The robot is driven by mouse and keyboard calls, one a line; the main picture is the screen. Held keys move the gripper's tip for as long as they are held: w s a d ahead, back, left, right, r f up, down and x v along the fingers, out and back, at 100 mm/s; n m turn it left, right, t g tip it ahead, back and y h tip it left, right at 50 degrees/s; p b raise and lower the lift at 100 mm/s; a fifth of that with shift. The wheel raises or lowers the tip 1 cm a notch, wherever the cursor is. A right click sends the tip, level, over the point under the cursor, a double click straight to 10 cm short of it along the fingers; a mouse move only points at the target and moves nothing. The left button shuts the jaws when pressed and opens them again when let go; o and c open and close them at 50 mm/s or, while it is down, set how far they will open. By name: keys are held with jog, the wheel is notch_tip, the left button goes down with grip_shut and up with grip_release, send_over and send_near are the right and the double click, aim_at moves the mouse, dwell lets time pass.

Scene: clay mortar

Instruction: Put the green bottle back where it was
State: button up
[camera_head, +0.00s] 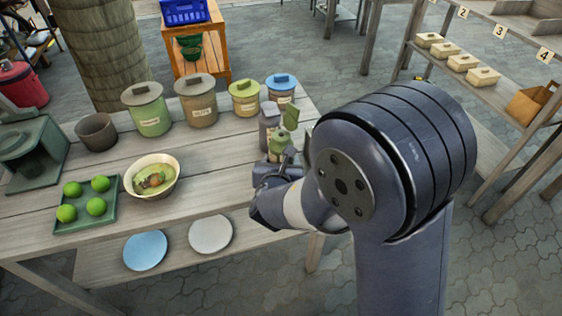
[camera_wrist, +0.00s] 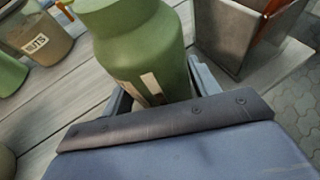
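The green bottle (camera_head: 279,144) is near the right end of the table, just beyond my gripper (camera_head: 270,172). In the wrist view the green bottle (camera_wrist: 142,45) is large and close, with a pale label low on its body. My gripper's fingers (camera_wrist: 160,92) flank its lower body, one on each side. Its base is hidden behind my gripper, so I cannot tell whether it rests on the table or whether the fingers press on it.
The table (camera_head: 110,228) bears a green tray (camera_head: 76,214) of limes, a bowl (camera_head: 152,176), a dark cup (camera_head: 97,132) and several lidded jars (camera_head: 198,105). A grey canister (camera_head: 268,120) stands close behind the bottle. Two plates (camera_head: 145,251) lie on a lower shelf. Labelled shelves (camera_head: 485,95) stand right.

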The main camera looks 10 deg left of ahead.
jog(key=o, duration=0.3)
jog(key=shift+s+r, duration=0.25)
jog(key=shift+r, duration=0.1)
jog(key=p+v, duration=0.1)
jog(key=v, duration=1)
jog(key=shift+s+d+p, duration=0.15)
jog(key=shift+s+p, duration=0.05)
jog(key=shift+p, duration=0.1)
